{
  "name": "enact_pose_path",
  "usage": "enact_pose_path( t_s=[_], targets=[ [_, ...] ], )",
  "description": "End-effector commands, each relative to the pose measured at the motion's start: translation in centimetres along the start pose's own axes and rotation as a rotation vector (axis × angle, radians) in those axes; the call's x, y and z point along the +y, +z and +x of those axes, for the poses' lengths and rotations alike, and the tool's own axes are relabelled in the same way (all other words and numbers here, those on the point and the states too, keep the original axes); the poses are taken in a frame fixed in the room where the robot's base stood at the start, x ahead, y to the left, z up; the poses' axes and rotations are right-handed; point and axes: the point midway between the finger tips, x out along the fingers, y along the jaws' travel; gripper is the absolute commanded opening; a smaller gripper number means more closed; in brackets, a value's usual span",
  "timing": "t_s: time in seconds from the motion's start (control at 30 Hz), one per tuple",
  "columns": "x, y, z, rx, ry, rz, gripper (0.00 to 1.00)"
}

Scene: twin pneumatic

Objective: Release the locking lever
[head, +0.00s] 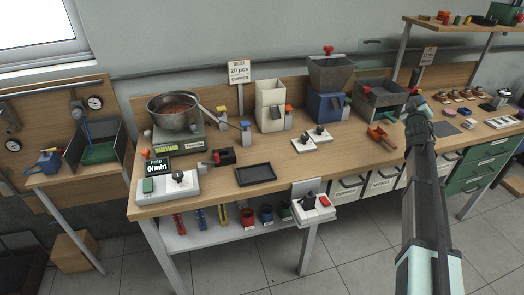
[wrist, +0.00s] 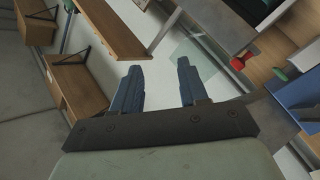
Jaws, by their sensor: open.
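My gripper (head: 413,96) is over the right part of the workbench, at the end of my raised arm. In the wrist view my gripper (wrist: 160,68) has its two blue fingers apart, with nothing between them. I cannot tell for sure which part is the locking lever. A small black block with a red-tipped handle (head: 216,158) sits on the bench at the left, well away from my gripper. A red knob (head: 328,49) tops the grey hopper (head: 331,73). A red knobbed part (wrist: 238,63) shows right of the fingers in the wrist view.
A metal bowl (head: 173,112) stands on a green scale at the bench's left. A black tray (head: 256,174) lies near the front edge. A white switch box (head: 314,206) hangs at the front. A red scoop (head: 382,137) lies left of my arm. Shelves stand at right.

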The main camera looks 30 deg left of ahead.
Motion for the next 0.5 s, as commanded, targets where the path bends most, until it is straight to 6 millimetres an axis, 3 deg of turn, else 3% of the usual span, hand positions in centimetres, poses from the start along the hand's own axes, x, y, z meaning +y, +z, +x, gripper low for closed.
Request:
enact_pose_path(
  t_s=[0.03,0.27,0.5],
  targets=[
    [-0.8,-2.0,0.5,-0.008,-0.015,0.033,0.43],
    [-6.7,-8.6,0.6,-0.136,-0.119,0.232,0.43],
    [-16.2,-16.5,-2.6,-0.364,-0.284,0.463,0.43]
  ],
)
